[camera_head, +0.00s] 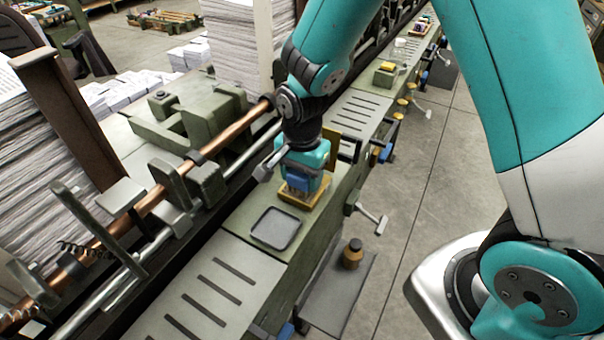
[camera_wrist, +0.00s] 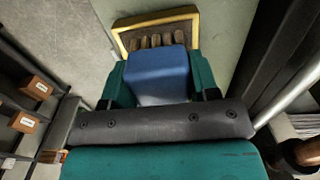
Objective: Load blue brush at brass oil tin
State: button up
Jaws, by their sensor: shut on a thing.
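My gripper (camera_wrist: 158,88) is shut on a blue block-shaped thing, which looks like the blue brush (camera_wrist: 158,72). The blue brush also shows in the head view (camera_head: 298,183), between the teal fingers. It is over or in a shallow yellow-rimmed tray (camera_wrist: 118,38) on the green machine bench; I cannot tell if it touches the tray. Several brown rounded pieces show in the tray beyond the blue block. A small brassy bottle-like container with a dark top, perhaps the brass oil tin (camera_head: 352,255), stands upright on a low grey shelf, below and right of my gripper.
A copper-coloured roller (camera_head: 232,128) and metal rods run along behind. Handles (camera_head: 372,215) stick out from the bench's right side. Paper stacks (camera_head: 245,40) stand behind. The floor (camera_head: 430,160) at right is open.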

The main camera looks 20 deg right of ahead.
notch_tip(320, 180, up, 7)
jog(key=p, duration=0.6)
dwell(0.8)
